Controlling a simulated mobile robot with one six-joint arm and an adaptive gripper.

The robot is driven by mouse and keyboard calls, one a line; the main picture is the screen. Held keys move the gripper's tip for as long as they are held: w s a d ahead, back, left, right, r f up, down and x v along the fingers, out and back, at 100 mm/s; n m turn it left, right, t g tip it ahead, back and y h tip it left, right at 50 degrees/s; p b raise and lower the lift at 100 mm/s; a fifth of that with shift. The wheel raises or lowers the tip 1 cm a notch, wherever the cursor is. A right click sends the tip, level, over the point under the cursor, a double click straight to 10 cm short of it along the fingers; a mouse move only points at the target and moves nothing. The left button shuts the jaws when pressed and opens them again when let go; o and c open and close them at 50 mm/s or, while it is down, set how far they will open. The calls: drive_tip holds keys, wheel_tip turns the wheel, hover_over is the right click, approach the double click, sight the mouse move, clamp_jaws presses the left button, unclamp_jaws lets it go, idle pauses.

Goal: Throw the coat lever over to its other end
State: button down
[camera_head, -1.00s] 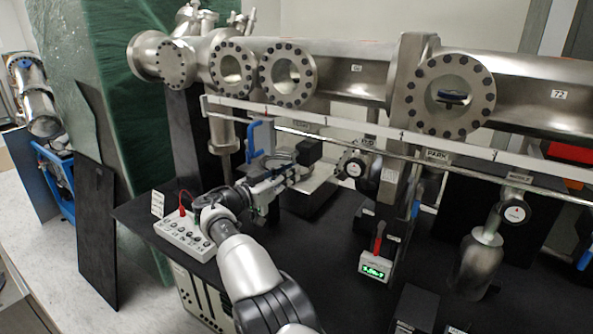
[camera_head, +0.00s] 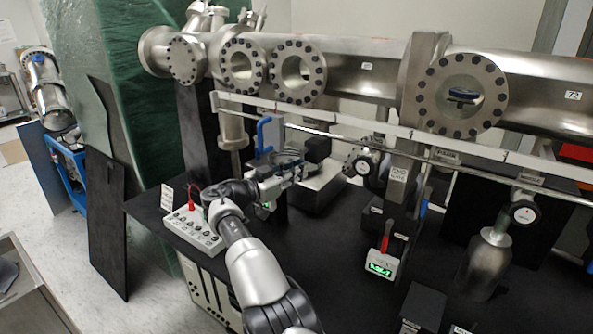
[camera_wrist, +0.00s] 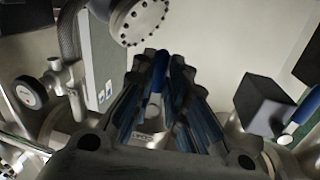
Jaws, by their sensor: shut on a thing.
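A slim blue lever handle with a pale lower end (camera_wrist: 159,72) stands between the fingers of my gripper (camera_wrist: 160,92) in the wrist view. In the head view my gripper (camera_head: 284,172) is at the left of the bench, just below a blue handle (camera_head: 265,136) under the long rail. The held lever cannot be clearly told apart there.
A black box (camera_head: 317,149) stands close right of my gripper. A white control box with knobs (camera_head: 193,231) and red lead lies below left. The steel beam pipe (camera_head: 375,75) and white rail (camera_head: 345,125) run above.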

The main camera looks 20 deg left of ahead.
drive_tip(key=c, duration=1.6)
unclamp_jaws()
drive_tip(key=shift+a+r, duration=0.1)
drive_tip(key=shift+a, duration=0.2)
drive_tip(key=shift+c, duration=0.2)
drive_tip(key=shift+d, duration=0.1)
drive_tip(key=v, duration=1.2)
